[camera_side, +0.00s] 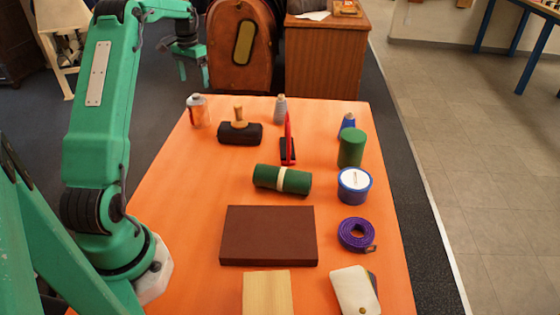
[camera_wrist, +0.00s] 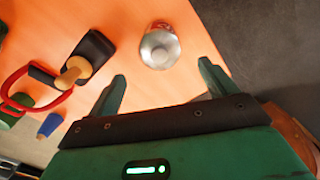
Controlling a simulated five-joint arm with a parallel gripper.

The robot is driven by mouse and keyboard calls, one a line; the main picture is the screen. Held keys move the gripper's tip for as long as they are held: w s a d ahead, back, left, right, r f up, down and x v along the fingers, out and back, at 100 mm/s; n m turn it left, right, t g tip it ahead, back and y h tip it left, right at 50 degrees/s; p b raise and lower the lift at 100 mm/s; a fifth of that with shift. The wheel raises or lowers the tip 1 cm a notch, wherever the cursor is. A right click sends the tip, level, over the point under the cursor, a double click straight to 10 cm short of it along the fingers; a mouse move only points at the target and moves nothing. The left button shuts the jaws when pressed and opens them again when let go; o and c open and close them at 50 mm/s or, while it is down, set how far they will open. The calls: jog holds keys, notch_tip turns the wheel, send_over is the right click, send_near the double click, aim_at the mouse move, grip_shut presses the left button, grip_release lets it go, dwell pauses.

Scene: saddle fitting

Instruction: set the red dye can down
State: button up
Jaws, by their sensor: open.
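The red dye can (camera_side: 198,111) stands upright on the orange table near its far left corner, with a silvery top and a reddish label. In the wrist view the can (camera_wrist: 160,47) is seen from above, just beyond my fingertips and roughly in line with the gap between them. My gripper (camera_wrist: 162,70) is open, with one finger on each side of an empty gap. In the side view my gripper (camera_side: 192,62) hangs beyond the table's far edge, behind the can. Nothing visible is held, and the can appears apart from both fingers.
A black block with a wooden handle (camera_side: 240,132) is right of the can. A green roll (camera_side: 282,179) and a brown slab (camera_side: 268,236) lie nearer. The table's left strip is clear.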

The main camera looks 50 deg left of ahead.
jog(key=shift+r, duration=0.4)
jog(key=shift+d, duration=0.1)
jog(key=shift+w+d+r, duration=0.1)
jog(key=shift+d+r, duration=0.1)
jog(key=s+d+r+m+t+y, duration=0.1)
jog(key=d+r, duration=0.5)
jog(key=d, duration=0.6)
jog(key=s+d+r+m+t, duration=0.1)
jog(key=d+r, duration=0.5)
jog(key=d, duration=0.6)
jog(key=s+d+f+t, duration=0.1)
jog(key=s+d+f, duration=0.1)
jog(key=s+d, duration=0.5)
jog(key=s+d+f+m+t+h, duration=0.1)
jog(key=s+d+t, duration=0.1)
jog(key=s+d, duration=0.6)
jog(key=d, duration=0.3)
jog(key=shift+s+f+t, duration=0.3)
jog(key=shift+f, duration=0.1)
